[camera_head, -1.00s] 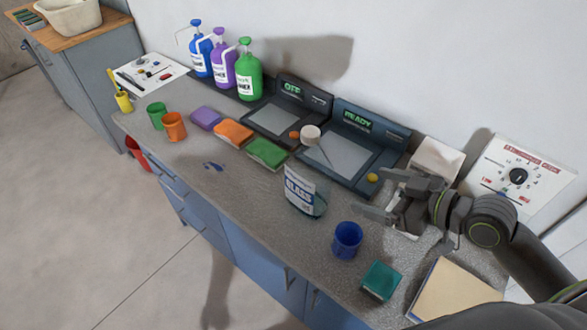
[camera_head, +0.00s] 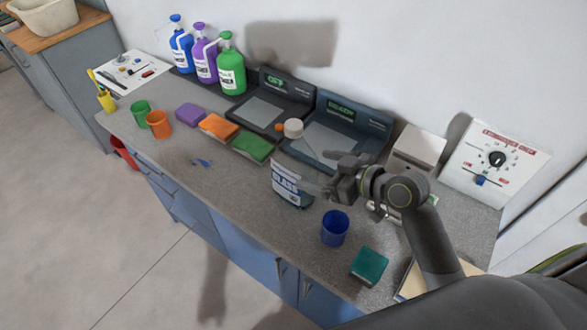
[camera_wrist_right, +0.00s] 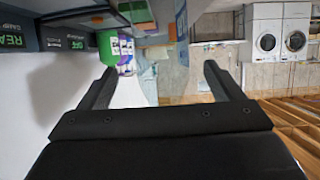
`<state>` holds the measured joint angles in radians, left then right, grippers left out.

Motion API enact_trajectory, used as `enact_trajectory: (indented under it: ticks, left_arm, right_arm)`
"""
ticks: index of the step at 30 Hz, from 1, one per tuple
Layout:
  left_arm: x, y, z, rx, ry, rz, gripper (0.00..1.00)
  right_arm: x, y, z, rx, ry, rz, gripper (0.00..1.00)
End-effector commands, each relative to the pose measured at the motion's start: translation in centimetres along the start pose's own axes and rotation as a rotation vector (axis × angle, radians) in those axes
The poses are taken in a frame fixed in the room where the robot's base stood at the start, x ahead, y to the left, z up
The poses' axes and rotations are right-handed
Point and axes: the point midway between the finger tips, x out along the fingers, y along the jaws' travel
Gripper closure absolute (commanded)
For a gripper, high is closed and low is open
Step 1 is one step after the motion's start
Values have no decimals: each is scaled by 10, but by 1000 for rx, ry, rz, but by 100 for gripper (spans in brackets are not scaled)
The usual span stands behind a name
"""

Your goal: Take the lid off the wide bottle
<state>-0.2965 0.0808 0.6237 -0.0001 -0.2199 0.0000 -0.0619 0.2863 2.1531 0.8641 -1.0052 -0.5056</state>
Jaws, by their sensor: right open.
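The wide bottle (camera_head: 286,184) stands near the front edge of the counter in the head view, with a white label reading GLASS and a see-through body. A pale round lid (camera_head: 293,128) appears to sit on top of it, in front of the dark panels. My right gripper (camera_head: 327,172) is open and empty, just right of the bottle, with its fingers pointing left toward it. In the right wrist view its two fingers (camera_wrist_right: 159,70) are spread, with no lid discernible between them. My left gripper is not in view.
A blue cup (camera_head: 335,228) and a teal block (camera_head: 369,265) stand close below my right gripper. The READY device (camera_head: 340,135) is behind the bottle. Pump bottles (camera_head: 205,62), cups (camera_head: 159,124) and coloured sponges (camera_head: 218,127) are further left. The front left counter is mostly clear.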

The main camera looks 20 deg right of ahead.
Motion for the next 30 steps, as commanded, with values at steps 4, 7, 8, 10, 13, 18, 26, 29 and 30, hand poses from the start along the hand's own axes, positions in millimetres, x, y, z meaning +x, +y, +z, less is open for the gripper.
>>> enact_trajectory:
  ticks: [4, 7, 8, 10, 13, 18, 26, 29, 30]
  left_arm:
    - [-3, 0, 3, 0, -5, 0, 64]
    - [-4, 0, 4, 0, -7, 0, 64]
    - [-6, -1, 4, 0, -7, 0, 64]
    - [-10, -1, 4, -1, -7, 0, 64]
    - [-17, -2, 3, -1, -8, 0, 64]
    - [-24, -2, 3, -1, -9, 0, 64]
    - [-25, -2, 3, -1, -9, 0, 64]
    - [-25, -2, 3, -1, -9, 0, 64]
    - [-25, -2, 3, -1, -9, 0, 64]
  right_arm:
    - [11, 0, -1, 0, 0, 0, 13]
    - [15, 0, 0, 0, -1, -1, 13]
    - [16, 0, -1, 1, 0, -1, 13]
    - [22, -1, -2, 2, 0, -1, 13]
    - [34, -1, -3, 4, 2, -2, 13]
    - [56, -1, -1, 2, 0, 0, 13]
    - [65, -1, 2, -1, -1, 1, 13]
    - [65, -1, 2, -1, -1, 1, 13]
    - [65, -1, 2, -1, -1, 1, 16]
